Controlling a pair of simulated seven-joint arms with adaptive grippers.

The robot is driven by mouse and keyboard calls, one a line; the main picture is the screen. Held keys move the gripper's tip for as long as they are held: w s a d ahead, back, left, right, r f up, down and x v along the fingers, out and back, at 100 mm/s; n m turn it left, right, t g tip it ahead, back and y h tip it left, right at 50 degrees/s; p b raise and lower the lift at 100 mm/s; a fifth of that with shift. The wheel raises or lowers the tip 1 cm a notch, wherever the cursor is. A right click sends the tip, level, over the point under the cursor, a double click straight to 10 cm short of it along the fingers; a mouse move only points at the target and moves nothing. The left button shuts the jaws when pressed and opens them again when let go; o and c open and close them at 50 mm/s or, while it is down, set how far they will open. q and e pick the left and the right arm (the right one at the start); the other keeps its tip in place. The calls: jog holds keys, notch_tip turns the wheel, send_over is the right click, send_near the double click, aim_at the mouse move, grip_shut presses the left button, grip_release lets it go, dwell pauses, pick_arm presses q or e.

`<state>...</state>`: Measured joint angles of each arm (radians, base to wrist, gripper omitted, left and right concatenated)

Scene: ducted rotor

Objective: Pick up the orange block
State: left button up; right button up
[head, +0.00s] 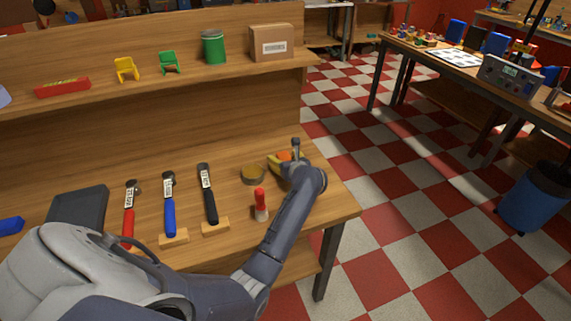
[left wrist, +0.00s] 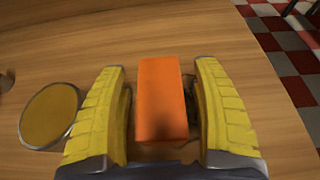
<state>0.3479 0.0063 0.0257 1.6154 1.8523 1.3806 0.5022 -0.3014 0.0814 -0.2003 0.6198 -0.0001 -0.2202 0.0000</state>
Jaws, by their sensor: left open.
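The orange block (left wrist: 162,98) stands out between the two yellow fingers of my left gripper (left wrist: 162,115) in the left wrist view. The fingers are open, with a gap visible on each side of the block. In the head view, the left gripper (head: 285,162) is over the right end of the wooden workbench, and only a little of the orange block (head: 284,155) shows beside it. My arm hides the rest. My right gripper is not in view.
A round yellow-topped tin (head: 252,175) is just left of the gripper. A red-and-white bottle (head: 260,205) stands nearer the front. Several handled tools, including a black one (head: 208,195), lie to the left. The bench's right edge is close by.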

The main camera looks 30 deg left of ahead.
pick_arm(q)
jog(key=c, duration=1.3)
jog(key=shift+r, duration=0.15)
